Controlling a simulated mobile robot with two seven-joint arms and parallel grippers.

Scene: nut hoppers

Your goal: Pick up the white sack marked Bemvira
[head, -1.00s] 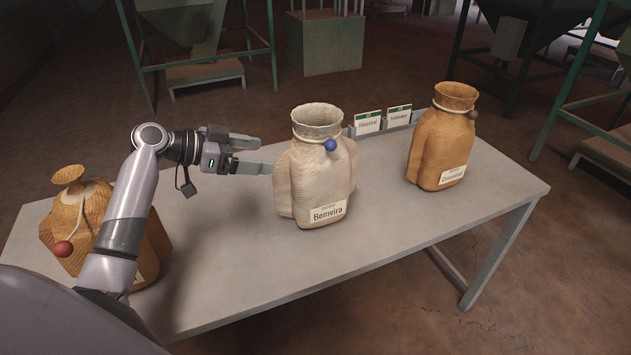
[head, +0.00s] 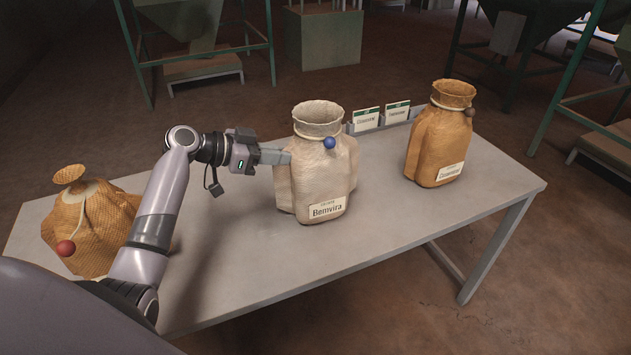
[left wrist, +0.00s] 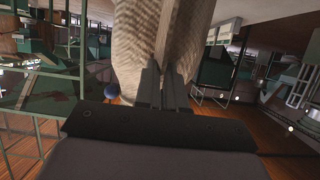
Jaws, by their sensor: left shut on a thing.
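The white sack marked Bemvira (head: 318,180) stands upright on the table, with an open gathered neck and a blue ball on its cord. My left gripper (head: 285,157) is at the sack's left side, below the neck, with its fingers closed together on the sack's cloth. In the left wrist view the pale sack (left wrist: 163,40) rises right beyond the fingertips (left wrist: 163,72), and the blue ball shows to its left. My right gripper is not in view.
An orange-brown sack (head: 440,140) stands at the table's right, and a tan sack with a red ball (head: 90,225) at the left behind my arm. A card holder (head: 385,124) stands at the back edge. The front of the grey table (head: 250,265) is clear.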

